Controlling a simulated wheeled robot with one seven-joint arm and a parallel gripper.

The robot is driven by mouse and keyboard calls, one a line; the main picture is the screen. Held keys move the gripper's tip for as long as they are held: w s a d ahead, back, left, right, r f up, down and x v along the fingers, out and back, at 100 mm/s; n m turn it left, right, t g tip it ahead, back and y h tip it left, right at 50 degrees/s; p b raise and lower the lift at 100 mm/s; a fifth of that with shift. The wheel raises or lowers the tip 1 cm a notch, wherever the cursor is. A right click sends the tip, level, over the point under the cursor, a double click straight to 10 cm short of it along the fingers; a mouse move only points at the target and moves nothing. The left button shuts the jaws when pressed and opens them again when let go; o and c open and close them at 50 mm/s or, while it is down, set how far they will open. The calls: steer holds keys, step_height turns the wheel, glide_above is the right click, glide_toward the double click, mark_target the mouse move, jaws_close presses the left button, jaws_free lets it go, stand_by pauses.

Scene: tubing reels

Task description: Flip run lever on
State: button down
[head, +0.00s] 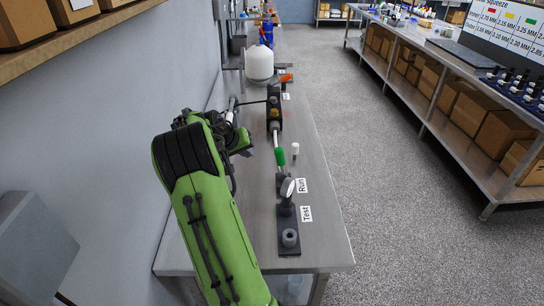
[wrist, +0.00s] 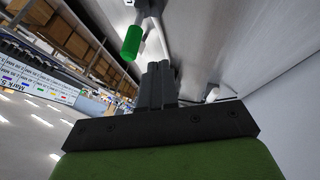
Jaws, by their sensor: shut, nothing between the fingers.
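A green lever grip (head: 280,156) sits on a pale rod at the bench fixture, above the Run label (head: 301,186) in the head view. A green grip also shows in the wrist view (wrist: 132,43), up and left of my fingertips. My gripper (wrist: 159,68) is shut and empty, its two dark fingers pressed together and apart from the grip. In the head view my green arm reaches over the left side of the bench, and its bent wrist hides the fingertips.
A small white cylinder (head: 295,149) stands right of the lever. A white tank (head: 260,64) is farther back. A wall borders the left; the bench's right strip is clear.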

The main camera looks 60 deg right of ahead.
steer(key=p, duration=0.2)
glide_toward(281, 165)
steer(key=w+d+f, duration=0.2)
steer(key=d+f, duration=0.1)
steer(key=d, duration=0.1)
steer(key=shift+w+a, duration=0.1)
steer(key=shift+w, duration=0.1)
steer(key=shift+r, duration=0.1)
